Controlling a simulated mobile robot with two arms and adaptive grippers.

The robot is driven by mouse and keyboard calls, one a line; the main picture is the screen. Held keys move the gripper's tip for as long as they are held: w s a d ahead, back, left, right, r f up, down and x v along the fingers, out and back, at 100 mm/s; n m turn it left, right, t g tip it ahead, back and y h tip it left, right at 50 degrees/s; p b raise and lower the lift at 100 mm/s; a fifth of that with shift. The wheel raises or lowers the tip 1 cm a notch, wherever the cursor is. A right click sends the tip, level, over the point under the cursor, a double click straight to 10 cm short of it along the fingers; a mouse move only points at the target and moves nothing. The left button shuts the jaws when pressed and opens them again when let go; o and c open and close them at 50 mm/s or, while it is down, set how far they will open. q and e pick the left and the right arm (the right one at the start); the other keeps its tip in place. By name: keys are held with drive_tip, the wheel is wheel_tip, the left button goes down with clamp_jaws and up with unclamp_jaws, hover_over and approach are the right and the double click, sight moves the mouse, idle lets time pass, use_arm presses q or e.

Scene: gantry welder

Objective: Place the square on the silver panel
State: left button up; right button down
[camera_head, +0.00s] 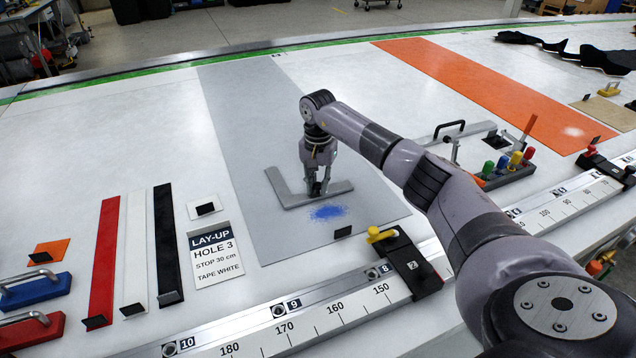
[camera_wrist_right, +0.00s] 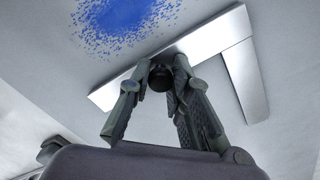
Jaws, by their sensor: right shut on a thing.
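The square (camera_head: 285,195) is a flat grey metal L shape in the head view. It lies on or just above the silver panel (camera_head: 250,110), a long grey strip on the white table. My right gripper (camera_head: 316,190) points down at the square's longer-looking arm and is shut on it. Whether the square touches the panel cannot be told. My left gripper is not in view.
A blue speckled patch (camera_head: 328,212) marks the panel near the square. A ruler rail (camera_head: 330,310) with a black stop (camera_head: 412,265) runs along the front edge. Red, white and black strips and a LAY-UP card (camera_head: 215,257) lie left. A marker tray (camera_head: 508,172) stands right.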

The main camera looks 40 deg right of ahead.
drive_tip(key=c, duration=1.5)
unclamp_jaws()
drive_tip(key=shift+o, duration=0.2)
wheel_tip(320, 180, up, 12)
drive_tip(key=b, duration=0.2)
drive_tip(key=shift+b, duration=0.35)
